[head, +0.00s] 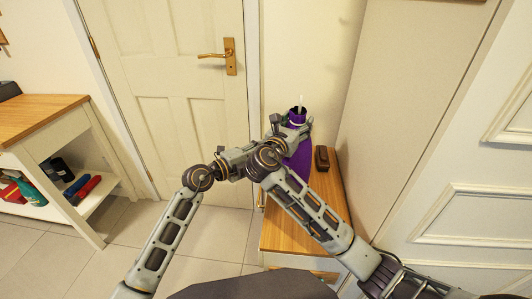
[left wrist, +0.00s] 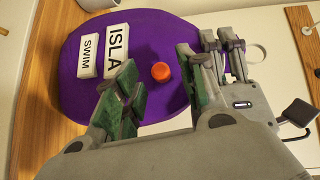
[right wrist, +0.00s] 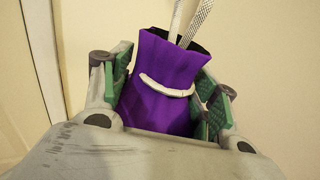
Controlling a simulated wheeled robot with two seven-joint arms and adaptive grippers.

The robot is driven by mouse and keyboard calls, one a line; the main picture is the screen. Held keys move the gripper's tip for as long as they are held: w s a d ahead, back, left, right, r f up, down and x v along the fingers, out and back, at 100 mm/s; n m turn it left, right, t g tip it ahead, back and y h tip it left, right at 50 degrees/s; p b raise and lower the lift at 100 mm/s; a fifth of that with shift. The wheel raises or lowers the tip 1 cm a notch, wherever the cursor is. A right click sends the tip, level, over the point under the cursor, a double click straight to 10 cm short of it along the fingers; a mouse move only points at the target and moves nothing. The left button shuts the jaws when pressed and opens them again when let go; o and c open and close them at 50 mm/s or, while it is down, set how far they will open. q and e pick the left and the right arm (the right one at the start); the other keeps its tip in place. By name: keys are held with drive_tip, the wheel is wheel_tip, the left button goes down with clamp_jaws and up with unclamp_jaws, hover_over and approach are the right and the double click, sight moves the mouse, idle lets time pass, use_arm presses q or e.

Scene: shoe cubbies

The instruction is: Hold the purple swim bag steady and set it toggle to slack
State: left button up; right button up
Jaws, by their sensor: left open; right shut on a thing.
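The purple swim bag (head: 300,160) stands on a wooden bench, partly hidden by my arms. Its gathered neck, white band and pale cords show in the right wrist view (right wrist: 165,75). My right gripper (right wrist: 165,100) is shut on the neck below the band. In the left wrist view, white labels read ISLA (left wrist: 117,50) and SWIM (left wrist: 89,56). A round orange knob (left wrist: 161,71), possibly the toggle, shows against the purple cloth. My left gripper (left wrist: 155,88) is open, and the knob appears between its fingers; contact cannot be told. In the head view the left fingers are hidden.
The bench top (head: 285,235) has a dark brown object (head: 321,158) right of the bag. A panelled door (head: 165,90) stands behind, and a tall pale panel (head: 390,110) rises on the right. A wood-topped unit (head: 40,115) with several items on its shelf is at left.

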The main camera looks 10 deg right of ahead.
use_arm(q)
drive_tip(key=shift+w+d, duration=0.15)
drive_tip(key=shift+d, duration=0.25)
drive_tip(key=shift+c, duration=0.2)
clamp_jaws()
